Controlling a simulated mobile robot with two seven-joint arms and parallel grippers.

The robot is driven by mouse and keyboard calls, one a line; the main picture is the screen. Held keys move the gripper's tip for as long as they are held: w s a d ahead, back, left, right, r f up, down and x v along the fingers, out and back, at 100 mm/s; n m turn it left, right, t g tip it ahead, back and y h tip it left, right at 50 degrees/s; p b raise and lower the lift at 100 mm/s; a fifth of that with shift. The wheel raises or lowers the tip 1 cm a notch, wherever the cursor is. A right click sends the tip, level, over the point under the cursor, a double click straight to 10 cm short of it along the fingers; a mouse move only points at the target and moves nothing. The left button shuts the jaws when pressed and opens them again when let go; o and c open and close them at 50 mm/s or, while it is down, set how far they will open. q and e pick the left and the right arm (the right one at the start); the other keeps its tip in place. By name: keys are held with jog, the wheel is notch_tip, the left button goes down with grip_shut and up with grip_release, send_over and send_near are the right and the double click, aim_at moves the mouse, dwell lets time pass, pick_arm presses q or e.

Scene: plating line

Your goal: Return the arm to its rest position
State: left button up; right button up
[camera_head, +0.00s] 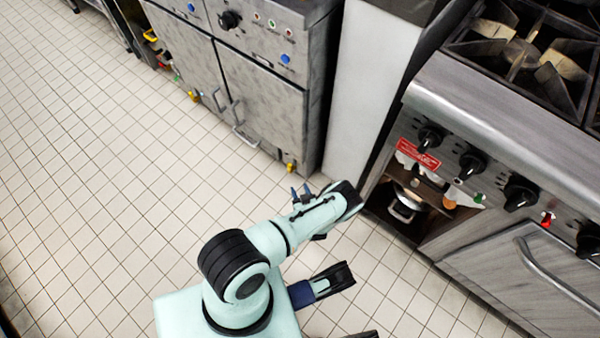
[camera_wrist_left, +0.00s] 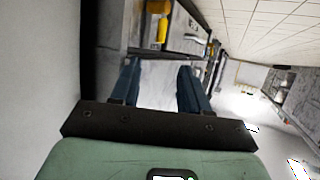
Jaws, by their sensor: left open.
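My left arm (camera_head: 275,238) is pale green with black joints and reaches up and to the right over the tiled floor. It is bent at the elbow. My left gripper (camera_head: 301,190) is small in the head view, with two dark fingers pointing away from me toward the steel cabinets. In the left wrist view its two dark blue fingers (camera_wrist_left: 158,88) stand apart with nothing between them. The gripper is open and empty.
A steel range (camera_head: 520,120) with black knobs and an open lower compartment (camera_head: 405,205) stands close on the right. Steel cabinets (camera_head: 265,100) with handles stand at the top. A pale panel (camera_head: 370,75) is between them. The tiled floor (camera_head: 100,180) on the left is clear.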

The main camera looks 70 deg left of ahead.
dwell(0.4)
pick_arm(q)
jog(key=s+d+r+m+g+h+p, duration=0.1)
jog(key=s+d+r+m+h+p, duration=0.2)
jog(key=d+r+p, duration=0.9)
jog(key=s+d+r+m+h+p, duration=0.3)
jog(key=d+r+m+h+p, duration=0.7)
jog(key=d+r, duration=1.2)
notch_tip(320, 180, up, 5)
jog(key=h+p, duration=0.3)
jog(key=h, duration=0.1)
jog(key=shift+s+d+g+p, duration=0.3)
jog(key=shift+d+g, duration=0.1)
pick_arm(e)
jog(key=a+r, duration=0.3)
jog(key=r, duration=1.1)
jog(key=a+r+n+y, duration=0.1)
jog(key=a+r, duration=0.2)
jog(key=r, duration=1.1)
jog(key=shift+s+a+r+n+g+y, duration=0.3)
jog(key=shift+s+a+r, duration=0.05)
jog(key=shift+c, duration=1)
pick_arm(q)
jog(key=shift+a, duration=0.1)
jog(key=shift+s, duration=0.15)
pick_arm(e)
jog(key=shift+w+a, duration=0.1)
